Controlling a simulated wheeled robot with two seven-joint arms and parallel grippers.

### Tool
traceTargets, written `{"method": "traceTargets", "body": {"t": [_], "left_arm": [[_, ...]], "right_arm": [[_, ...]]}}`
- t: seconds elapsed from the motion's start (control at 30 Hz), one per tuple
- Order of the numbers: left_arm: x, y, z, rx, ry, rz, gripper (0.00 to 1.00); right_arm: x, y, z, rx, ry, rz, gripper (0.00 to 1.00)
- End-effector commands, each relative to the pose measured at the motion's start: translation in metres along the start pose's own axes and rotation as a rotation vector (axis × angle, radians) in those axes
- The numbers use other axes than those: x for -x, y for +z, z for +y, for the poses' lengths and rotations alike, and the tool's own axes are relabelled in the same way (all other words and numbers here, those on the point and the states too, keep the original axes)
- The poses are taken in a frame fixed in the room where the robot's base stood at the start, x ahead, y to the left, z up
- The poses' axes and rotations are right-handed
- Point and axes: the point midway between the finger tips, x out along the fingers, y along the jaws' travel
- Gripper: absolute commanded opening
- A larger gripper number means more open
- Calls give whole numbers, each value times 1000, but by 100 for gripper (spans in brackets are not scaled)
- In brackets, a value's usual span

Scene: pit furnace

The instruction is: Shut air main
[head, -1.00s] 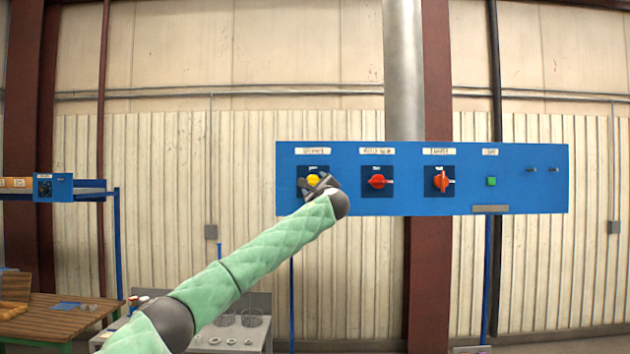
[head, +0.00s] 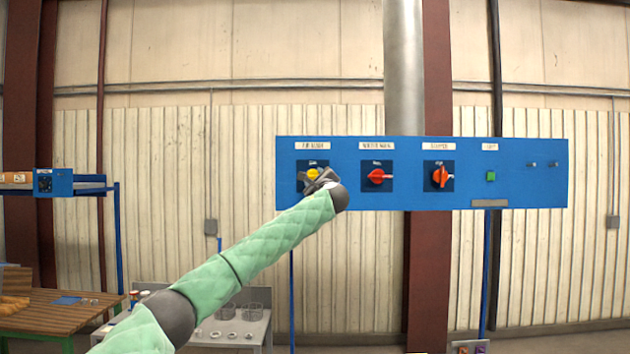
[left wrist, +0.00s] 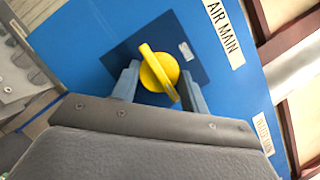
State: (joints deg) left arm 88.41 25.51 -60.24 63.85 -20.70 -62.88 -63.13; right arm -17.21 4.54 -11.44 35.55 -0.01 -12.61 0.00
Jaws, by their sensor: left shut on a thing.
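The yellow air main knob (left wrist: 158,70) shows in the left wrist view on a dark square plate, beside a white label reading AIR MAIN (left wrist: 224,32). In the head view the yellow knob (head: 313,174) is at the left end of the blue panel (head: 408,196), partly hidden by my gripper. My left gripper (left wrist: 158,88) is shut on the knob, with one finger at each side of its raised grip bar. The left gripper also shows in the head view (head: 322,182). My right gripper is not in view.
On the same panel, a red knob (head: 376,176), an orange-red knob (head: 440,176) and a green button (head: 491,177) sit to the right. A wooden bench (head: 50,315) and a grey table (head: 230,330) with baskets stand at lower left.

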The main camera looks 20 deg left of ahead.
Motion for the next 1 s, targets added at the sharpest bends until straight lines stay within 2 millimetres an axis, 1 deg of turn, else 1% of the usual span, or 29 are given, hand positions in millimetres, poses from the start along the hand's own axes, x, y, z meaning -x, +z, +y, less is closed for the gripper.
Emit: {"method": "traceTargets", "body": {"t": [0.03,0.73,1.0], "left_arm": [[0,-3,3,-2,3,2,21],[1,-6,3,40,20,4,20],[2,-7,4,100,45,5,20]], "right_arm": [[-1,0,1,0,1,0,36],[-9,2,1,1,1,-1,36],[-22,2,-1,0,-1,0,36]]}}
